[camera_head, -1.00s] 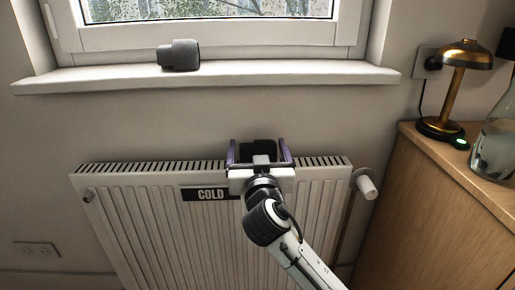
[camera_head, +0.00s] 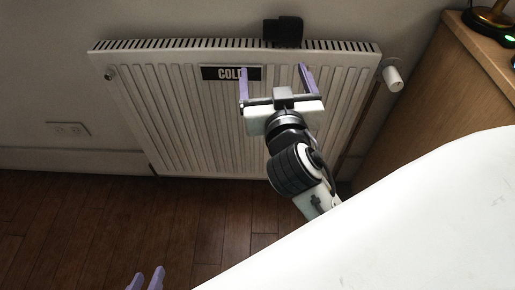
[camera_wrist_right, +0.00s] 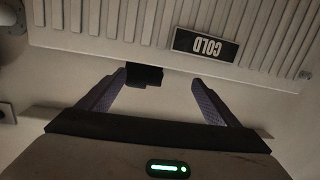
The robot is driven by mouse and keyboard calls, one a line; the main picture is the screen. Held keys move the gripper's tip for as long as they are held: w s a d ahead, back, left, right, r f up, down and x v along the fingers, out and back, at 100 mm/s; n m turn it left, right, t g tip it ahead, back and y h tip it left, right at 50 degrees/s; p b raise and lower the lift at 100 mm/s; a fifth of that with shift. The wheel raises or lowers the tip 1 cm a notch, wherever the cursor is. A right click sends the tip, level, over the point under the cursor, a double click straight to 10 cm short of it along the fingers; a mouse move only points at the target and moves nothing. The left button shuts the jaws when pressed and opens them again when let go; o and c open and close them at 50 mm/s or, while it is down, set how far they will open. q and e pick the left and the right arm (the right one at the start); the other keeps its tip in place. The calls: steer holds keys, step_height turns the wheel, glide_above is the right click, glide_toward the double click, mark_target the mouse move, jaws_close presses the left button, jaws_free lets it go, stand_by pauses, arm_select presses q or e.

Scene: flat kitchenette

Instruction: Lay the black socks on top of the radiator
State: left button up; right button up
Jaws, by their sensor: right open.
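The black socks (camera_head: 283,32) lie as a dark folded bundle on the top grille of the white radiator (camera_head: 180,85), right of its middle, partly over the front edge. They also show in the right wrist view (camera_wrist_right: 146,76). My right gripper (camera_head: 272,68) is open and empty, its purple fingers apart in front of the radiator, a little below the socks. It looks clear of them. My left gripper (camera_head: 148,277) shows only its two purple fingertips at the bottom edge; they are apart with nothing seen between them.
A black COLD sign (camera_head: 231,73) is on the radiator front. A valve knob (camera_head: 393,78) sticks out at its right end. A wooden cabinet (camera_head: 480,60) stands at the right. A large white surface (camera_head: 400,230) fills the lower right. The wooden floor (camera_head: 100,215) at left is clear.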

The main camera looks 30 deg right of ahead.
steer(key=s+a+f+n+g+y, duration=0.1)
steer(key=s+a+f+n+y, duration=0.15)
steer(key=f, duration=0.45)
steer(key=s+a+f+n+g+y, duration=0.1)
steer(key=a+f+y, duration=0.2)
steer(key=f, duration=0.3)
steer(key=s+a+f+n+g+y, duration=0.1)
steer(key=s+a+f+g+y, duration=0.1)
steer(key=s+a+f, duration=0.2)
steer(key=s+a+f+n+g+y, duration=0.1)
steer(key=s+a+f+g+y, duration=0.1)
steer(key=s+f, duration=0.7)
steer(key=a+y, duration=0.1)
steer(key=a, duration=0.1)
steer(key=shift+a+n+y, duration=0.3)
steer(key=shift+n+y, duration=0.05)
